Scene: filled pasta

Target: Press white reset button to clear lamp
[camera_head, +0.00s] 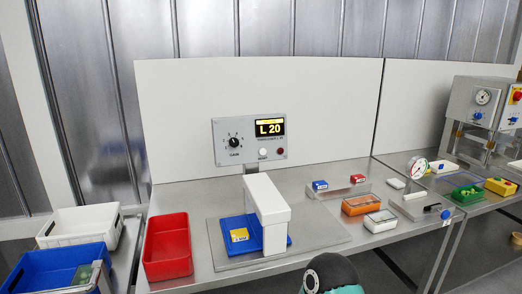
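A grey control panel (226,154) stands on a post at the back of the steel table. It has a black dial (234,141) on the left and a display (270,127) reading "L 20" in yellow. The white button (263,152) sits below the display, with nothing touching it. A small dark red round lamp (280,151) is just right of the button; I cannot tell whether it is lit. Neither gripper shows. Only a dark, teal-edged rounded part of my own arm shows at the bottom edge.
A white block-shaped device (268,199) stands in front of the panel, beside a blue tray (227,226). A red bin (167,246) is at left, with white (80,227) and blue bins (50,268) beyond. Orange and clear containers (371,204) and a gauge (417,167) are at right.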

